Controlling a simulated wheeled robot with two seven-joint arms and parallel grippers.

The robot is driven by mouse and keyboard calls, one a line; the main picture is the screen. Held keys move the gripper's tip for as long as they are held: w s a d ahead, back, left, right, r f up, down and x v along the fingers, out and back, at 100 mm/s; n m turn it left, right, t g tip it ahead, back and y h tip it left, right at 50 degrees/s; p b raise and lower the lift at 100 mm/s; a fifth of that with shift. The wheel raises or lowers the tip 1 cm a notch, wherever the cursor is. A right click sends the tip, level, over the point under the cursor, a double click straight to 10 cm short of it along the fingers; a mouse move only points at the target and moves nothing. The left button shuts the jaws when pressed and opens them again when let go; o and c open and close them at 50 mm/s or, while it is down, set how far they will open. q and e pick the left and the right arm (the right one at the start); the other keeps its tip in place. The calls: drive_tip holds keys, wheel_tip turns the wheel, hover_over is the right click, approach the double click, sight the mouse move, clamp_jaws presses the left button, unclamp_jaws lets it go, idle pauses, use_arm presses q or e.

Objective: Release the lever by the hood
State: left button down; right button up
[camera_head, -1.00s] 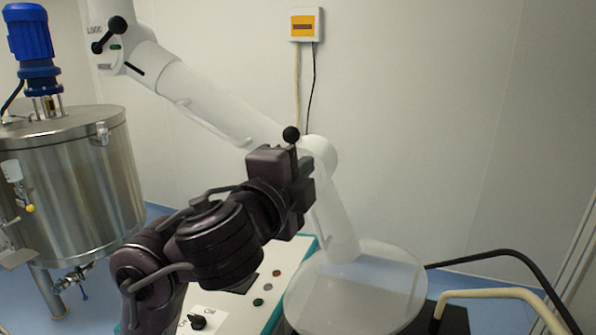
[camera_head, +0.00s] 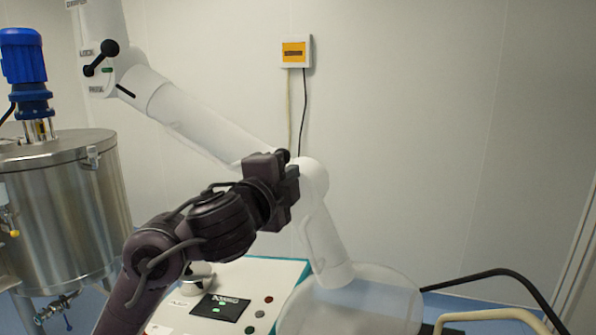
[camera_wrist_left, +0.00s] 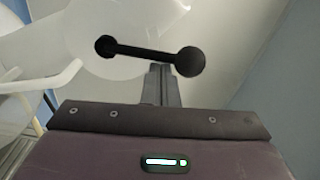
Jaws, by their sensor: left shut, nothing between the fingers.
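The lever by the hood is a black bar with ball ends. In the wrist view the lever (camera_wrist_left: 146,52) lies across just beyond my fingers, its larger ball at the right; I cannot tell whether they touch. In the head view only its dark knob (camera_head: 284,155) shows, mostly behind my gripper. It sits at the lower joint of the white arm (camera_head: 315,185), above the translucent hood (camera_head: 352,305). My left gripper (camera_head: 291,190), also in the wrist view (camera_wrist_left: 163,82), is shut and empty in front of this joint. My right gripper is out of view.
A second black lever (camera_head: 101,57) sits at the upper joint beside a LOCK label. A white console (camera_head: 262,281) with buttons stands below my arm. A steel tank (camera_head: 68,205) with a blue motor is at the left. Open space lies right of the white arm.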

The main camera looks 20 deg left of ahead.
use_arm(q)
drive_tip(key=n, duration=0.1)
drive_tip(key=a+n+p, duration=0.1)
drive_tip(key=n, duration=0.1)
drive_tip(key=shift+a, duration=0.25)
drive_tip(key=shift+w+r, duration=0.1)
idle(0.3)
